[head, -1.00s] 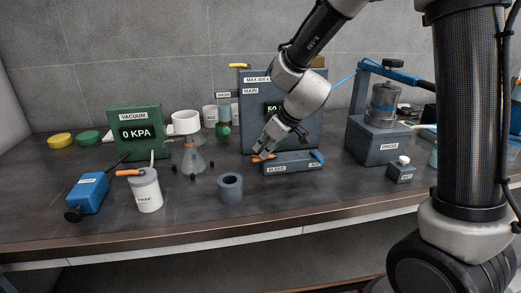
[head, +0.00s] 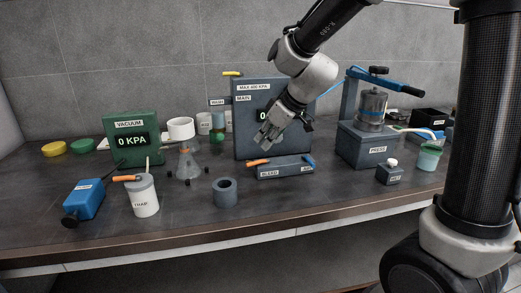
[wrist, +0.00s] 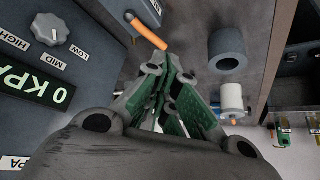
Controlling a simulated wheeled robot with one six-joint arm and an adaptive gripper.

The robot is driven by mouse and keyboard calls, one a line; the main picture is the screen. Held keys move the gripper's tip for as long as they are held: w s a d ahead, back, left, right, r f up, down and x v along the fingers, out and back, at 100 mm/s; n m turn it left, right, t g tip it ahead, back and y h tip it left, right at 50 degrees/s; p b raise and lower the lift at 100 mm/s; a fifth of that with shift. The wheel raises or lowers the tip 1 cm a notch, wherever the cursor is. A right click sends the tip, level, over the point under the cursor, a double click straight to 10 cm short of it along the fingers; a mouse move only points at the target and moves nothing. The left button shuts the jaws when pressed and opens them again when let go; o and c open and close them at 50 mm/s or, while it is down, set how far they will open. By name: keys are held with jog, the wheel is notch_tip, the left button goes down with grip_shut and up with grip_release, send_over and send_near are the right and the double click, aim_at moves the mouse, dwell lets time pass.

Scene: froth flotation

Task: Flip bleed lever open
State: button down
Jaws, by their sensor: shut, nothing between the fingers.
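The bleed lever (head: 258,162) has an orange handle at the left end of a low grey block (head: 285,172) labelled BLEED. The handle points left, lying nearly flat and reaching past the block's end. A blue lever (head: 309,159) is at the block's right end. My gripper (head: 263,143) is shut and empty, just above and apart from the orange handle. In the wrist view the orange handle (wrist: 149,32) shows beyond the closed green-padded fingers (wrist: 165,75). The large pressure panel (head: 245,130) behind is partly hidden by my gripper; its display shows a 0.
A grey ring-shaped cylinder (head: 225,197) stands left of the block. A white trap jar (head: 144,200), blue box (head: 88,200) and flask (head: 187,165) are further left. The press (head: 365,147) and a small grey box (head: 389,175) stand right. The table front is clear.

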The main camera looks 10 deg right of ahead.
jog(key=s+d+r, duration=0.1)
jog(key=s+r, duration=0.2)
jog(key=r, duration=0.2)
jog(key=shift+s, duration=0.15)
